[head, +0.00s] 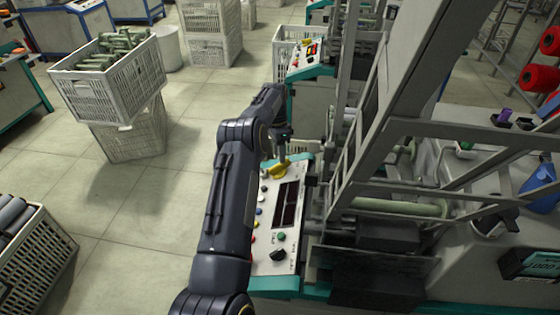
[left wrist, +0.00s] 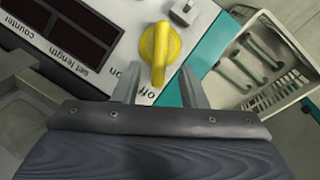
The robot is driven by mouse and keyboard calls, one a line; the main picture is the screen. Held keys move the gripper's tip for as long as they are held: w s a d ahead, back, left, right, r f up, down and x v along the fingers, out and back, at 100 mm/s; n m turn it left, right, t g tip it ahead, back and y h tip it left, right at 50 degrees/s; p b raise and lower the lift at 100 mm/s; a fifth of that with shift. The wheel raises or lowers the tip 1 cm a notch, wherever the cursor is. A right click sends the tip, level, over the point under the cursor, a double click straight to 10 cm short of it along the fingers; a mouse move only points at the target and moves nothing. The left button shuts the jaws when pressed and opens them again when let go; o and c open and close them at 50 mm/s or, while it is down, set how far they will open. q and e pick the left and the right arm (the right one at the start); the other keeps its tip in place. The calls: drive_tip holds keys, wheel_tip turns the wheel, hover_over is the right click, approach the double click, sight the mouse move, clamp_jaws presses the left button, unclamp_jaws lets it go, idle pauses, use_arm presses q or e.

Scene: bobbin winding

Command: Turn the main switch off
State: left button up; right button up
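The main switch is a yellow rotary knob (head: 279,170) at the far end of the white control panel (head: 268,238). In the left wrist view the yellow knob (left wrist: 160,50) shows large, its narrow lower end by the printed word "off", with "on" to the left. My left gripper (head: 282,150) is over that end of the panel. In the left wrist view the fingers of my left gripper (left wrist: 160,88) are apart, one either side of the knob's lower end, with visible gaps; I cannot tell their height above the panel. My right gripper is not in view.
Winding machine frame bars (head: 345,130) rise close on the right of the panel. Dark displays (head: 287,205) and several small buttons sit on the panel. Stacked grey crates (head: 130,140) stand on the floor at left. Open floor lies between crates and machine.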

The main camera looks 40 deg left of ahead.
use_arm(q)
drive_tip(key=shift+v, duration=1.75)
drive_tip(key=s+d+r+n+t+p, duration=0.1)
drive_tip(key=s+d+r, duration=0.3)
drive_tip(key=r, duration=0.4)
drive_tip(key=s+d+r+n+t+p, duration=0.15)
drive_tip(key=s+d+r, duration=0.25)
drive_tip(key=r, duration=0.4)
drive_tip(key=s+d+r+n+t+p, duration=0.1)
drive_tip(key=s+d+r+n, duration=0.1)
drive_tip(key=s+d+r, duration=0.45)
drive_tip(key=s+d+n+t+h+p, duration=0.1)
drive_tip(key=s+d+n, duration=0.1)
drive_tip(key=s+d, duration=0.4)
drive_tip(key=s+d+f+n+t+p, duration=0.1)
drive_tip(key=s+d, duration=0.6)
drive_tip(key=s, duration=0.7)
drive_tip(key=shift+s+f+n+t+h+p, duration=0.15)
drive_tip(key=shift+s+n+t+h+p, duration=0.25)
drive_tip(key=shift+t, duration=0.35)
